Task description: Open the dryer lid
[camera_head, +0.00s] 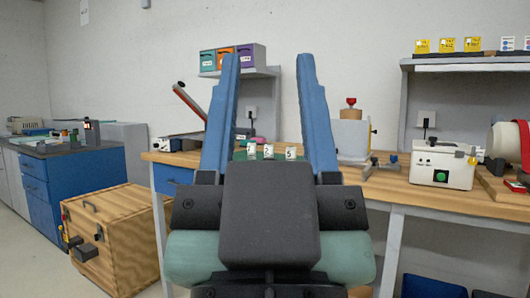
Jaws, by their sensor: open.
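My gripper (268,60) fills the middle of the view, its two blue fingers pointing up and away, wide apart with nothing between them. No thing here is plainly marked as a dryer, and I cannot tell which one is it. A white machine (440,166) with a green button sits on the bench at the right.
A wooden-topped bench (400,190) runs along the wall. Small numbered white blocks (268,152) show between the fingers. A shelf (465,61) holds yellow boxes (446,45). A blue cabinet (62,185) stands at the far left. Floor (25,265) is clear at the lower left.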

